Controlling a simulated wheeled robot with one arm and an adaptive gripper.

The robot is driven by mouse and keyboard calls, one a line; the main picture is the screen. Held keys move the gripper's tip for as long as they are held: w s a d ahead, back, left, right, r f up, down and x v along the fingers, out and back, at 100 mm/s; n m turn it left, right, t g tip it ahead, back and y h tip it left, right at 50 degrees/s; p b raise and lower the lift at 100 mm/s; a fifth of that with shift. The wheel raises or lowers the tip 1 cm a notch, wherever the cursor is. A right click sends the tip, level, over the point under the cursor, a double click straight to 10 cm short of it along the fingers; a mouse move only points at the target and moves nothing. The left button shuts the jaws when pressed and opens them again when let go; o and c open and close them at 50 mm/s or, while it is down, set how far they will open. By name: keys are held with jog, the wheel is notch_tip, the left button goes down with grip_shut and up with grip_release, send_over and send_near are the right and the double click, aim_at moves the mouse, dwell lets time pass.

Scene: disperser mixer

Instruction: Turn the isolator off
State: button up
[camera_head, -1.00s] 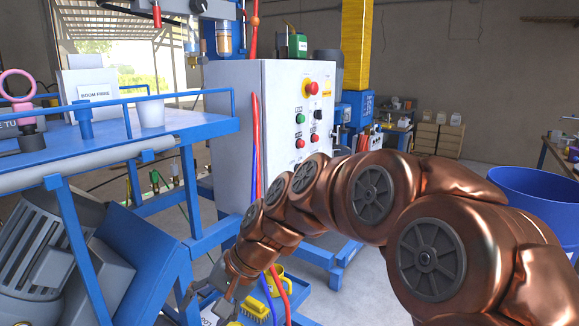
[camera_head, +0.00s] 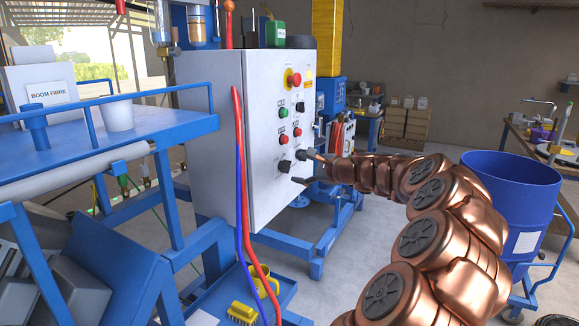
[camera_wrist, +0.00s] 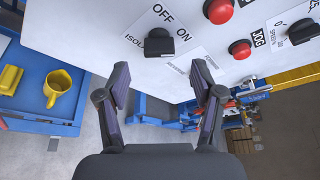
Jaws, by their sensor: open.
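The isolator is a black rotary knob (camera_wrist: 159,41) on a white plate with OFF and ON printed above it in the wrist view. Its "ISOL…" label is partly covered by the knob. I cannot tell for sure which mark it points at. In the head view the isolator (camera_head: 285,166) is low on the white cabinet's control face. My gripper (camera_wrist: 161,82) is open and empty, its two fingers pointing toward the panel. The knob shows ahead of the gap between the fingers, apart from them. In the head view my gripper (camera_head: 305,168) is just right of the isolator.
The white control cabinet (camera_head: 215,140) also carries a red emergency stop (camera_head: 294,79), a green button (camera_head: 283,113) and red buttons. Red and blue hoses hang at its near edge. A blue drum (camera_head: 510,190) stands right. A yellow mug (camera_wrist: 57,85) is on a blue shelf.

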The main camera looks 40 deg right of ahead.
aim_at(290, 167)
jog(key=shift+p+x, duration=0.5)
jog(key=shift+x, duration=2.2)
jog(key=shift+f, duration=0.1)
jog(key=c, duration=1.1)
